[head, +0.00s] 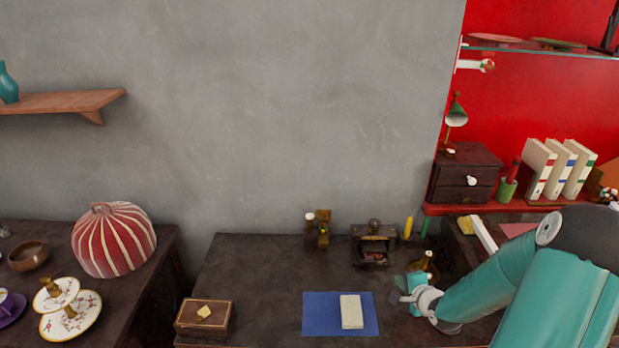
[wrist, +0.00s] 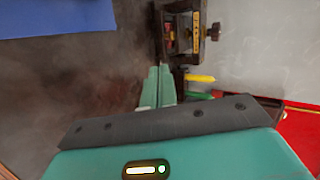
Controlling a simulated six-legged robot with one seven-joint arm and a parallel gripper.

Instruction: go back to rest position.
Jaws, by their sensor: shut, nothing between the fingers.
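My arm is teal and reaches in from the lower right in the head view. My gripper (head: 402,293) is low over the right part of the dark table (head: 260,272), right of the blue mat. In the wrist view my gripper's two teal fingers (wrist: 158,88) lie side by side, closed together, with nothing between them. Part of the hand is hidden behind my wrist in the head view.
A blue mat (head: 316,315) bears a pale block (head: 351,311). A small dark stand (head: 374,243) and a yellow item (head: 408,228) are behind my gripper. A wooden box (head: 205,316) sits left. A red-backed shelf with a drawer box (head: 465,173) and books (head: 560,170) rises right. The table's middle is clear.

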